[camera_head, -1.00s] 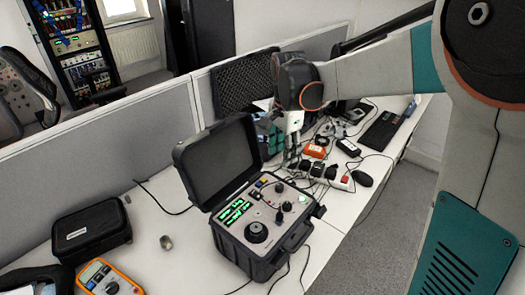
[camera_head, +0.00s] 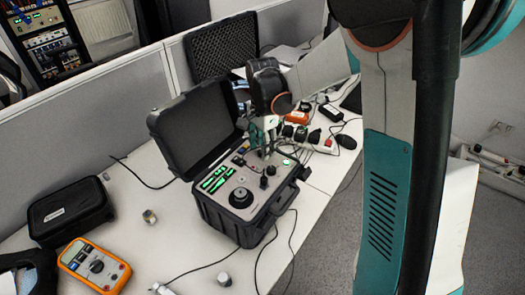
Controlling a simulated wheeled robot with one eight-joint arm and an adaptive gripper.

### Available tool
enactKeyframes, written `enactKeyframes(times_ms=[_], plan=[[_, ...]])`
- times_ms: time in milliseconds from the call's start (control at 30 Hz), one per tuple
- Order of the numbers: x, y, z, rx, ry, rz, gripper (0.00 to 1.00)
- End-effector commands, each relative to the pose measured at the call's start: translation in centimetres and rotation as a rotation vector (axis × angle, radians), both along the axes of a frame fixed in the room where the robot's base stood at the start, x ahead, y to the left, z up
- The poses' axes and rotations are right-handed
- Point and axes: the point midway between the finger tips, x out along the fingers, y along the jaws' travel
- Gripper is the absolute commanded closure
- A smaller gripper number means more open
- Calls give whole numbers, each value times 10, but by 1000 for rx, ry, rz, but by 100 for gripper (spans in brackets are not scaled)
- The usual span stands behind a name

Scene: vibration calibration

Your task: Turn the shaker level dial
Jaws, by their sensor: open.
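The shaker case (camera_head: 243,228) stands open on the table, its dark lid (camera_head: 195,121) raised at the back. Its grey panel carries a large black dial (camera_head: 241,197) at the front left, lit green displays (camera_head: 216,179), a green light (camera_head: 286,162) and small black knobs. My gripper (camera_head: 267,152) hangs over the back right part of the panel, to the upper right of the large dial and apart from it. It looks empty. The fingertips are small and partly blend with the panel, so contact with a knob cannot be told.
An orange multimeter (camera_head: 94,267) and a black case (camera_head: 71,212) lie to the left. A small metal cylinder (camera_head: 150,217) stands between. Cables and a power strip (camera_head: 322,143) lie behind on the right. A grey partition (camera_head: 90,119) runs along the back.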

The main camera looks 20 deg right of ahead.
Motion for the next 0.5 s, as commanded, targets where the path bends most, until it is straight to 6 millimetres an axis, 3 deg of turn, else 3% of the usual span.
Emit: enactKeyframes(times_ms=[133,433,500], plan=[[0,0,-10,0,0,0,56],[0,0,-11,0,0,0,56],[0,0,-11,0,0,0,69]])
